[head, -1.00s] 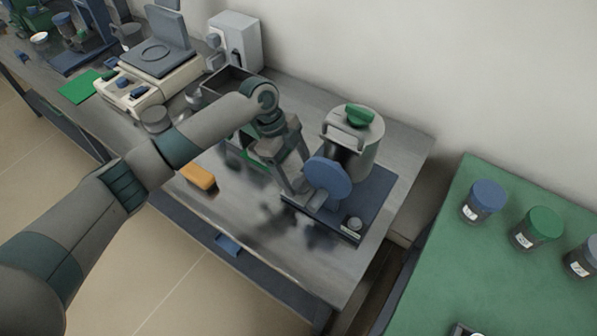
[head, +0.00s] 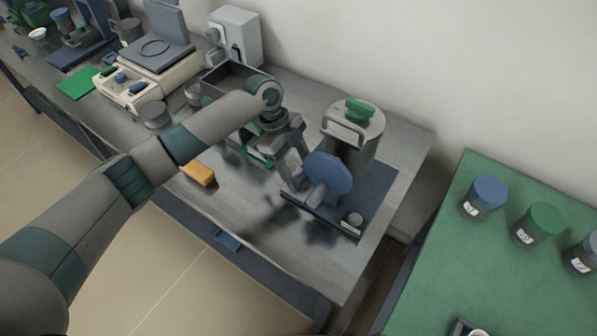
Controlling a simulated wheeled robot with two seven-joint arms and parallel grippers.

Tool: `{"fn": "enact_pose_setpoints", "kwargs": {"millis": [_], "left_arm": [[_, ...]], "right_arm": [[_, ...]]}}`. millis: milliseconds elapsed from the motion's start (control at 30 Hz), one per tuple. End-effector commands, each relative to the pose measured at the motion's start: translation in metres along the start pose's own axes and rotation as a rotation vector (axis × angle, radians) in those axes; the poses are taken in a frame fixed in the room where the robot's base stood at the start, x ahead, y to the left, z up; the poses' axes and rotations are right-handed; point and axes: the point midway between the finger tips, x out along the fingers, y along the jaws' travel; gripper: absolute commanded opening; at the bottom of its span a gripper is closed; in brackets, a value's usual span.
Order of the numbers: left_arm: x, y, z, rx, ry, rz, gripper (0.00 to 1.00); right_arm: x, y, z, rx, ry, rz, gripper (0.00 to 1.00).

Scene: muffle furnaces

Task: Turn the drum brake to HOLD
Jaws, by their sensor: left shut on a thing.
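The drum device stands on a dark blue base plate (head: 375,200) at the right end of the steel bench. It has a grey cylinder (head: 368,140) with a green knob (head: 359,110) on top, and a round blue disc (head: 330,178) in front. A small grey knob (head: 354,219) sits at the plate's front corner. My left gripper (head: 297,187) points down at the left side of the disc, shut on a grey part (head: 317,196) beside it. The fingers partly hide that part, and no HOLD mark is readable. My right gripper is out of view.
An orange block (head: 199,173) lies on the bench left of my gripper. A green table (head: 470,265) with several lidded jars is at the right, across a gap.

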Motion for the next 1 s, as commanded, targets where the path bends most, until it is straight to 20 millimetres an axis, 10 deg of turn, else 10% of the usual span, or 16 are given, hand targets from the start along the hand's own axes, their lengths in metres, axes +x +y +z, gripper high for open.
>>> {"fn": "enact_pose_setpoints", "kwargs": {"millis": [367,400,467,1000], "left_arm": [[-0.001,-0.001,-0.001,0.050,0.002,0.019,0.31],[-0.001,-0.001,-0.001,0.050,0.002,0.019,0.63],[-0.001,-0.001,-0.001,0.050,0.002,0.019,0.72],[-0.012,-0.002,0.001,0.049,0.001,0.018,0.72]], "right_arm": [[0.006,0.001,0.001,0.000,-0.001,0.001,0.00],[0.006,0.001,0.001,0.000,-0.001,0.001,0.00],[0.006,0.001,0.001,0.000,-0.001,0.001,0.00],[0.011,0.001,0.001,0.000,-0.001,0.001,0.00]]}}
